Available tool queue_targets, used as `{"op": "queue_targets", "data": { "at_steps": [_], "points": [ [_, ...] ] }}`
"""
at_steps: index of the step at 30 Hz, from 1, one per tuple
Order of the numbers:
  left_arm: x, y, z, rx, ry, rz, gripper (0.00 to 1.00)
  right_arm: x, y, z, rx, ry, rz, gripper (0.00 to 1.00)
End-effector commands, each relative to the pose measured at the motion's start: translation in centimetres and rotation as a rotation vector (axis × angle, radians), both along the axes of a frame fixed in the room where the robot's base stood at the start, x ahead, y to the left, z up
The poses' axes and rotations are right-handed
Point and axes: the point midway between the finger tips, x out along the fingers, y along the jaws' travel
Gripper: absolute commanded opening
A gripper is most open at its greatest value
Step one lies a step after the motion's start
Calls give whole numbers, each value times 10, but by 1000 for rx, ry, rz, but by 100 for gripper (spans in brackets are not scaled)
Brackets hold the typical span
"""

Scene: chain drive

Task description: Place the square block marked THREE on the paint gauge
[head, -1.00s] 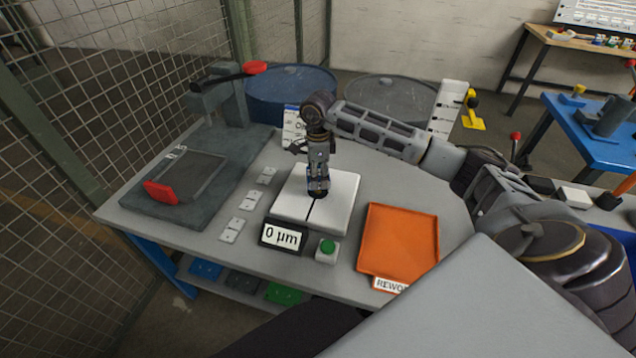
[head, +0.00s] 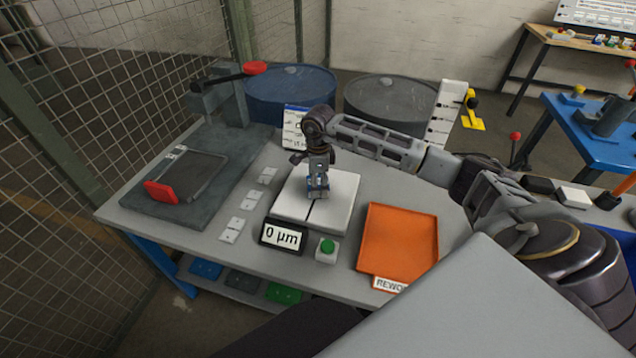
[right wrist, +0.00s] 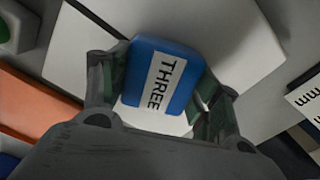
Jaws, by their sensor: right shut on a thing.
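The square blue block marked THREE (right wrist: 163,77) is between the fingers of my right gripper (right wrist: 160,100), which is shut on it. Its label faces the right wrist camera. In the head view my right gripper (head: 318,187) points down over the white plate of the paint gauge (head: 343,207), near its middle. The block shows only as a small bit of blue between the fingertips there. I cannot tell whether it touches the plate. The gauge display (head: 283,236) reads 0 µm. My left gripper is not in view.
A green button (head: 327,247) stands before the gauge. An orange REWORK tray (head: 399,240) lies to its right. Several light plates (head: 241,221) lie in a row to its left, beside a dark press fixture (head: 190,175) with a red handle. Wire mesh borders the left.

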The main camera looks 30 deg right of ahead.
Motion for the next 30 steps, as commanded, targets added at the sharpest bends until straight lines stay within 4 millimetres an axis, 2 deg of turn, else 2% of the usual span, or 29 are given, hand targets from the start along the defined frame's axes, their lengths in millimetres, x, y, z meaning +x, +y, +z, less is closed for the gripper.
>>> {"op": "queue_targets", "data": {
  "at_steps": [8, 9, 14, 20, 30],
  "points": [
    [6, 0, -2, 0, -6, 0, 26, 0, 0, -2, 0, -1, 0, 26],
    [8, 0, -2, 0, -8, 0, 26, 0, 0, -3, 0, 0, 0, 64],
    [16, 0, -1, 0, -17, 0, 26, 0, 0, -2, 0, 0, 0, 84],
    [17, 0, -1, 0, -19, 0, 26, 0, 0, -2, 0, 0, 0, 84],
    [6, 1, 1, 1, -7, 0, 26, 0, 0, 1, 0, 0, 0, 84]
  ]
}}
